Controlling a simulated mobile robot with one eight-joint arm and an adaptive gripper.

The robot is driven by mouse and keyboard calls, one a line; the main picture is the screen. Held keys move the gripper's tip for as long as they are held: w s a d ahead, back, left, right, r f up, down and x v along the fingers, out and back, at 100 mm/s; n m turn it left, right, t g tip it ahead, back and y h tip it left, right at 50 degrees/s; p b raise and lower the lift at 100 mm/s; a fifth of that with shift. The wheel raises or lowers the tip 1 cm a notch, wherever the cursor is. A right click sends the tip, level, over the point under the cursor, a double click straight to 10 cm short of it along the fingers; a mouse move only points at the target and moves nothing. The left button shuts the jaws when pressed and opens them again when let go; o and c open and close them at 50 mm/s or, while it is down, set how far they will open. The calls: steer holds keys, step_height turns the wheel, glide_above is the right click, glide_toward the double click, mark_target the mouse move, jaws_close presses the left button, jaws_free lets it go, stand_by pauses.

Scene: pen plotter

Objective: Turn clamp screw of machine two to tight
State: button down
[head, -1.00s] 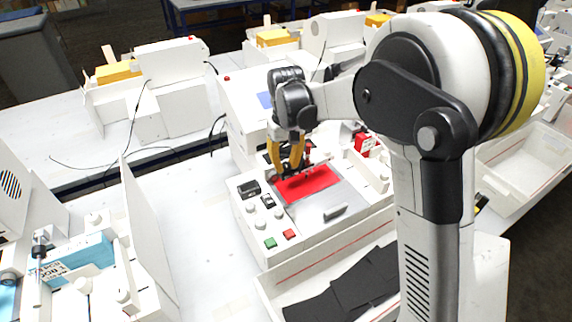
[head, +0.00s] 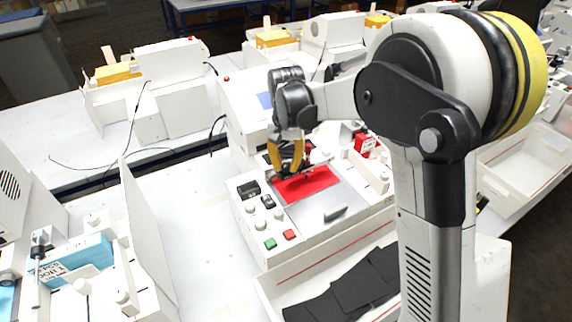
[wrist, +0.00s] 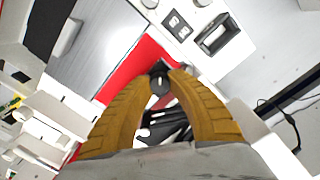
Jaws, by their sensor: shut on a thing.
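The machine (head: 262,225) in front of me is a white plotter with a red sheet (head: 308,184) on its grey bed. My gripper (head: 287,172) reaches down over the far left part of the red sheet. In the wrist view its two yellow fingers (wrist: 160,74) are closed together on a small dark round knob (wrist: 160,84), which I take to be the clamp screw. The fingers cover part of it. How far the screw is turned cannot be read. Dark parts of the pen carriage (wrist: 168,125) show between and below the fingers.
A control panel with knobs, a green button (head: 270,243) and a red button (head: 289,234) lies left of the bed. A white bin (head: 262,290) with black sheets stands in front. A red box (head: 364,145) is at the right. An upright white panel (head: 146,235) stands left.

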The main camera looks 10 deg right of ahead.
mark_target(286, 164)
stand_by(0.3)
steer(key=c, duration=1.2)
jaws_free()
steer(key=shift+w, duration=0.1)
step_height(286, 164, up, 12)
